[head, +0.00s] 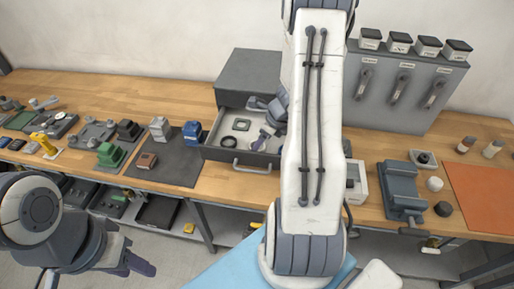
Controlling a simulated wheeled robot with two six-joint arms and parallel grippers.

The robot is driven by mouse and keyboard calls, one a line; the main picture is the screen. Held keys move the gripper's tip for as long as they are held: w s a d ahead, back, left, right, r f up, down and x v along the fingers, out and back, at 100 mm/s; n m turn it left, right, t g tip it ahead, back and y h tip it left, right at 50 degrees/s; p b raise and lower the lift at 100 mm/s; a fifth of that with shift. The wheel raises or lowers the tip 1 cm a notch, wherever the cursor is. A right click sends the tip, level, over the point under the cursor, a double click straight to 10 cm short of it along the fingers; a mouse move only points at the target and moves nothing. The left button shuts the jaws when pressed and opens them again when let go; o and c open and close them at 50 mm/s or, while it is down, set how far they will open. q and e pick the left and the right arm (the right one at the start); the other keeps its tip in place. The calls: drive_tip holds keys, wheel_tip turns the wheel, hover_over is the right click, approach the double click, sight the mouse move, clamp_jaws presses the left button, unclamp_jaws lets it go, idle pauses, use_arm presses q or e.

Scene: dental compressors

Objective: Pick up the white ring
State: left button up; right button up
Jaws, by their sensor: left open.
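I cannot make out a clear white ring. A pale, squarish piece with a darker centre (241,125) lies in the open grey drawer (238,157), near a black ring (229,142). A small white rounded piece (434,184) sits on the bench at the right. My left gripper (95,270) is open and empty at the lower left, in front of the bench and well away from the drawer. My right gripper (261,122) is over the drawer, right of the pale piece. Its arm partly hides it, and its jaw state is unclear.
My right arm covers the middle of the view. A blue block (192,133) and a brown block (147,160) sit on a dark mat (180,172) left of the drawer. A grey panel (405,100) stands at the back right. An orange mat (485,195) lies bare at the right.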

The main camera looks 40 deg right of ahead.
drive_tip(key=shift+w+f, duration=0.2)
drive_tip(key=shift+f, duration=0.4)
drive_tip(key=c, duration=1)
drive_tip(key=shift+r, duration=0.15)
